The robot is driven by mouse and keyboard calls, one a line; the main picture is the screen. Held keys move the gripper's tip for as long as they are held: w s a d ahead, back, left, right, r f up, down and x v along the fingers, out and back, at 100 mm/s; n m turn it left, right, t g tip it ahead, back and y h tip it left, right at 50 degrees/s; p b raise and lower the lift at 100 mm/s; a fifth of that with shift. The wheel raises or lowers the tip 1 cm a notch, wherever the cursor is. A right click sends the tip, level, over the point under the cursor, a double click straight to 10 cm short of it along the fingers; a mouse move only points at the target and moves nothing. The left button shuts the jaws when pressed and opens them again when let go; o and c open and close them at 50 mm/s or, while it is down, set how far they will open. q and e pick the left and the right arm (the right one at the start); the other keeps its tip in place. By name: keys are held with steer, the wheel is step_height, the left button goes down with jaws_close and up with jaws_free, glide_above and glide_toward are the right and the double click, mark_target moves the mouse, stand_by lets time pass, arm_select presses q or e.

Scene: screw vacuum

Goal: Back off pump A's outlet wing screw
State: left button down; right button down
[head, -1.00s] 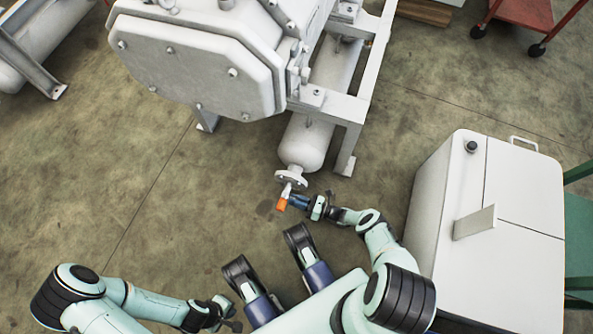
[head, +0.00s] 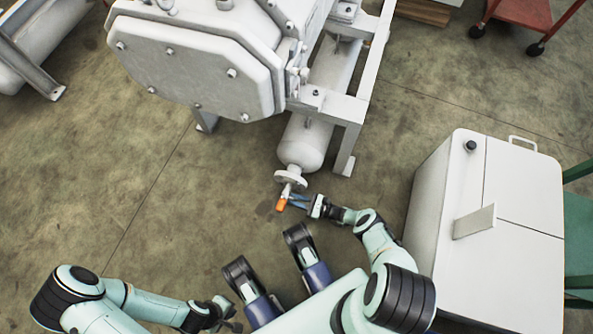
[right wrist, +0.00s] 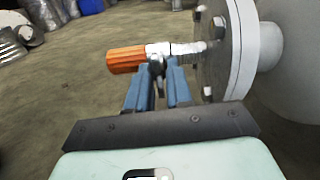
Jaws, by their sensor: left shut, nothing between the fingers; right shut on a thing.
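Pump A's outlet end shows in the head view as a pale flange (head: 290,177) on the end of a white cylinder (head: 306,143). A small fitting with an orange grip (head: 281,205) sticks out from it. In the right wrist view the orange grip (right wrist: 126,59) and silver stem (right wrist: 185,49) run to the bolted flange (right wrist: 240,50). My right gripper (head: 295,200) reaches the fitting from the right; its blue fingers (right wrist: 157,72) are shut on a small grey piece below the stem, apparently the wing screw, mostly hidden. My left gripper (head: 232,318) is shut and empty, low at the left.
The large white pump housing (head: 195,70) and its frame (head: 350,110) stand beyond the fitting. A white cabinet (head: 500,220) stands to the right of my right arm. A red cart (head: 525,15) is at the far right.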

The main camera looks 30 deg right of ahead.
steer(key=shift+w+a+r, duration=0.1)
steer(key=shift+w, duration=0.05)
steer(key=c, duration=1.3)
jaws_free()
steer(key=v, duration=1.3)
steer(key=shift+d, duration=0.2)
steer(key=shift+a, duration=0.1)
